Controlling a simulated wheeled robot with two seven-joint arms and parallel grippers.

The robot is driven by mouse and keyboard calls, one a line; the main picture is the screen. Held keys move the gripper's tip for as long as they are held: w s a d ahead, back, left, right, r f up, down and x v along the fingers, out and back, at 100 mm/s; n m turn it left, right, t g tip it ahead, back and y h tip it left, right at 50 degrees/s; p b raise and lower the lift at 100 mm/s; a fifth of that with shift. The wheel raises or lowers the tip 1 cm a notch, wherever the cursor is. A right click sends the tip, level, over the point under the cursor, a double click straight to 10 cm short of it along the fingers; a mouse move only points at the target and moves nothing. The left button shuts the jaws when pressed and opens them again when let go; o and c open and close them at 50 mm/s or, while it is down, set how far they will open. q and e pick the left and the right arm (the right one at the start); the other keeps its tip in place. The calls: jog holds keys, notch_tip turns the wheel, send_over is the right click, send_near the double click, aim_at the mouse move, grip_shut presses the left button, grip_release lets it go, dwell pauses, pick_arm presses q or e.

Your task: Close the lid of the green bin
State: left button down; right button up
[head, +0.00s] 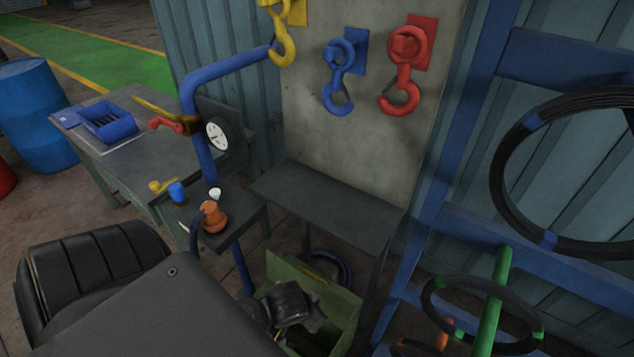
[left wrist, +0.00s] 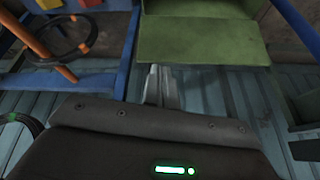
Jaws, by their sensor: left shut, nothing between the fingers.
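The green bin (head: 342,318) stands on the floor at the bottom centre of the head view, below a dark bench. A green panel at its back looks like the raised lid (head: 300,272). In the left wrist view a flat green panel (left wrist: 200,42) of the bin fills the upper middle. My left gripper (left wrist: 163,82) is shut and empty, its tips close to the panel's edge; contact is unclear. My right gripper is not in view.
The dark bench (head: 325,205) stands behind the bin. A blue-framed rack with a black cable coil (head: 505,180) stands to the right. A small stand with an orange item (head: 213,218) is to the left. Hooks (head: 404,70) hang on the wall panel.

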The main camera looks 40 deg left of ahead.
pick_arm(q)
jog(key=w+a+f+t, duration=0.1)
jog(key=w+a+f, duration=0.1)
jog(key=w+a, duration=0.35)
jog(key=n, duration=0.2)
send_over(309, 285)
jog(key=w+d, duration=0.1)
jog(key=d, duration=0.1)
notch_tip(309, 285, down, 2)
jog(key=shift+w+a+f, duration=0.1)
jog(key=shift+a+f, duration=0.05)
jog(key=shift+f, duration=0.1)
jog(key=shift+w+f, duration=0.1)
jog(key=shift+f, duration=0.15)
notch_tip(309, 285, down, 8)
jog(key=shift+w+r, duration=0.25)
jog(key=shift+w, duration=0.05)
